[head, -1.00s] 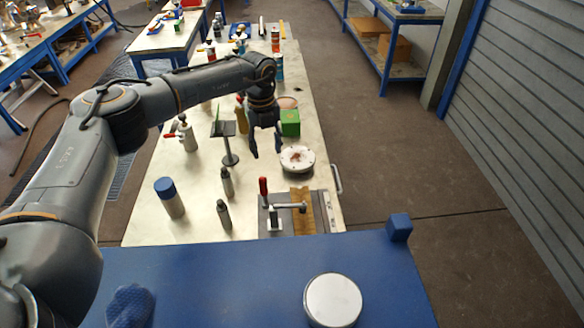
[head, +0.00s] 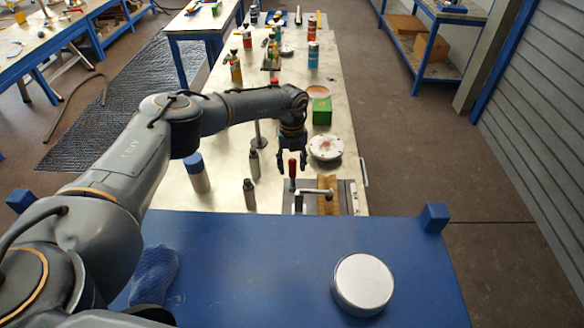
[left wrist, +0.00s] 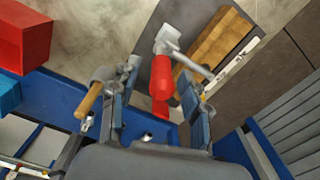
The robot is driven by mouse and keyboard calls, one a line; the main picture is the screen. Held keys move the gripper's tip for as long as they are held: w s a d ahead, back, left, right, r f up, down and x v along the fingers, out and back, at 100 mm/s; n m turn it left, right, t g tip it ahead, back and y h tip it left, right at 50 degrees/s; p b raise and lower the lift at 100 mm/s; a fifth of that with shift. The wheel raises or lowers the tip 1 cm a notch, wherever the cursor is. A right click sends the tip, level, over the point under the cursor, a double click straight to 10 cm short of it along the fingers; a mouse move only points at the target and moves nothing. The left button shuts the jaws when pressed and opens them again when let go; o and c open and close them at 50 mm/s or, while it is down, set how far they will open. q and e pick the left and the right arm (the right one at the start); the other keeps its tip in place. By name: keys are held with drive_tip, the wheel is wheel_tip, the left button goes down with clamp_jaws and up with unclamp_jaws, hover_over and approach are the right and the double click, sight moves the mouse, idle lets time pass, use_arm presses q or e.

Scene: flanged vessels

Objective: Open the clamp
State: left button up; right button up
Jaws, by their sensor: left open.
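The clamp has an upright red handle (head: 292,168) and a grey metal arm (head: 314,192). It stands on a dark plate beside a wooden block (head: 328,200) at the near end of the pale table. My left gripper (head: 291,168) is open, pointing down at the handle. In the left wrist view the red handle (left wrist: 162,78) lies between the two open fingers (left wrist: 160,108), with a gap on both sides. The clamp's metal arm (left wrist: 192,62) reaches over towards the wooden block (left wrist: 215,40). My right gripper is not in view.
A round silver-topped thing (head: 363,282) sits on the blue surface in front.

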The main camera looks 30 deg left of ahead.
use_arm(q)
drive_tip(key=shift+d, duration=0.1)
drive_tip(key=shift+c, duration=1.1)
drive_tip(key=c, duration=0.7)
clamp_jaws()
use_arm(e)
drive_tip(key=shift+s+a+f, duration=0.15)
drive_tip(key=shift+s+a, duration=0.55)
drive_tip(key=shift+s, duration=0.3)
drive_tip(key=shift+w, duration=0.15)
